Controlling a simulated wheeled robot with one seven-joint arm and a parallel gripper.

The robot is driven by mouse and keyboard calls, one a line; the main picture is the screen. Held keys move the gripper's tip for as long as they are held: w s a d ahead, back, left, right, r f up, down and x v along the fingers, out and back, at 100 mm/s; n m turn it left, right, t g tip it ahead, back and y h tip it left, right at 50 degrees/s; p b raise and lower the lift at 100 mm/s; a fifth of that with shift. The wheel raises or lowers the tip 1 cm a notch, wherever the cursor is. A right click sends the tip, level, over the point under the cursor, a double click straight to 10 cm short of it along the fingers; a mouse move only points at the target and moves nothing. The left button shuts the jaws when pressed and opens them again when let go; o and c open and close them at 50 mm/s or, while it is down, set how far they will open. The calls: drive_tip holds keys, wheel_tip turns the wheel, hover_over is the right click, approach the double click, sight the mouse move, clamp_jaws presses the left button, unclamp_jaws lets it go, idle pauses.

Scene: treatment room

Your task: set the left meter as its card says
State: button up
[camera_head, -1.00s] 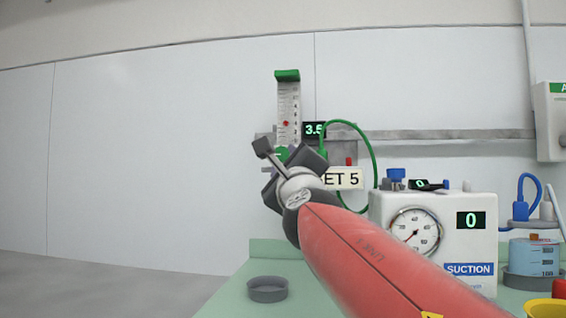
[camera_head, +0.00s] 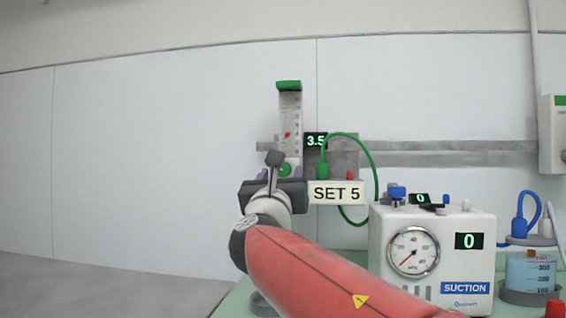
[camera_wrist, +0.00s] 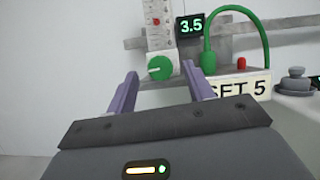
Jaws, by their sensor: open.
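The left meter (camera_head: 290,110) is a clear scaled tube with a green cap, mounted on the wall rail. A red float sits partway up its scale, and the display (camera_head: 315,141) beside it reads 3.5. Its card (camera_head: 337,193) reads SET 5. The meter's green knob (camera_wrist: 160,67) shows in the wrist view between and beyond the purple fingertips. My gripper (camera_wrist: 160,78) is open and empty, with a finger on each side of the knob's lower part in that view. I cannot tell whether the fingers touch it. In the head view my wrist hides part of the gripper.
A green hose (camera_head: 371,165) loops right of the meter, near a small red knob (camera_head: 348,174). The suction unit (camera_head: 470,215), reading 0, stands on the green counter at right, with a blue-liquid jar (camera_head: 530,272) beyond. The wall at left is clear.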

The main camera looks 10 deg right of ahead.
sight(282, 170)
drive_tip(key=shift+p+x, duration=0.45)
drive_tip(key=shift+x, duration=1.7)
drive_tip(key=c, duration=1)
drive_tip(key=shift+o, duration=0.2)
drive_tip(key=n+y, duration=0.2)
drive_tip(key=n, duration=0.2)
drive_tip(key=shift+n, duration=0.3)
drive_tip(key=shift+n+t+y, duration=0.3)
drive_tip(key=shift+n+y, duration=0.6)
drive_tip(key=shift+n, duration=0.3)
drive_tip(key=shift+a, duration=0.1)
drive_tip(key=o, duration=1)
drive_tip(key=shift+c, duration=0.2)
drive_tip(key=shift+s, duration=0.1)
